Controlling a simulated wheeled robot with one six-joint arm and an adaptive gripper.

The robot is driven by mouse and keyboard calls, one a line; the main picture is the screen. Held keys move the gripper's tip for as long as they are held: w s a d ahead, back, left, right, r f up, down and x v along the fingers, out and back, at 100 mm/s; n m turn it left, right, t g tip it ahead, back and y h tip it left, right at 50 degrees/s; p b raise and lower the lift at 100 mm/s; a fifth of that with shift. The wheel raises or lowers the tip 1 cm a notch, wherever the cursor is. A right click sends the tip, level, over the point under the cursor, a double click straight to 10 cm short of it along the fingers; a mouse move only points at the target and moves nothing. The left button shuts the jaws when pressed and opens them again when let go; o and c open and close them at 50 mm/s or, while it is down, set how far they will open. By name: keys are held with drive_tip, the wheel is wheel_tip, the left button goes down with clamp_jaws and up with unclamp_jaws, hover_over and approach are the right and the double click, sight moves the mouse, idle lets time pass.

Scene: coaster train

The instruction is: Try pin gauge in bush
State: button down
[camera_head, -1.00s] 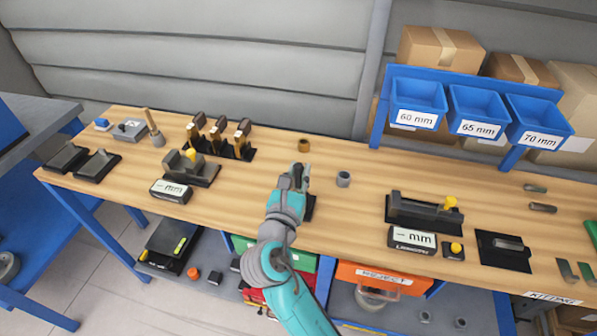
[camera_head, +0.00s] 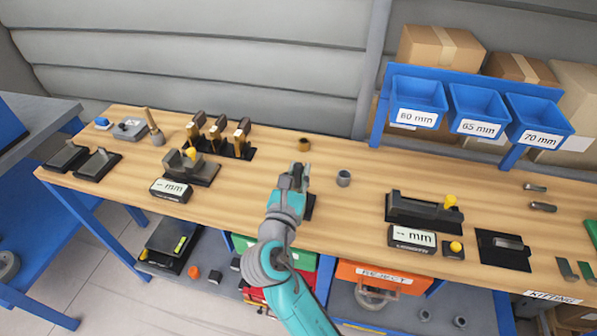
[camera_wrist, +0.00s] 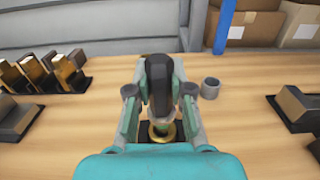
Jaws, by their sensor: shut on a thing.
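My gripper (camera_wrist: 160,105) is shut on the pin gauge (camera_wrist: 159,82), whose dark, rounded handle stands up between the fingers in the wrist view. Just below it is a brass ring-shaped bush (camera_wrist: 163,135) on a black base (camera_head: 310,208). The gauge is over or at the bush; I cannot tell whether its pin is inside, because the fingers and palm hide the lower end. In the head view my gripper (camera_head: 293,180) is low over the middle of the bench and hides the gauge's lower end.
A grey bush (camera_head: 343,178) stands close to the right of my gripper. A brown bush (camera_head: 303,145) stands behind it. A rack of dark-and-brass gauges (camera_head: 220,137) is to the left. A gauge block with a display (camera_head: 423,208) is to the right. Bench between is clear.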

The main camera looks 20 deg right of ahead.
drive_tip(key=shift+f, duration=0.7)
idle(1.1)
drive_tip(key=c, duration=1)
unclamp_jaws()
drive_tip(key=shift+o, duration=0.2)
drive_tip(key=v, duration=1.2)
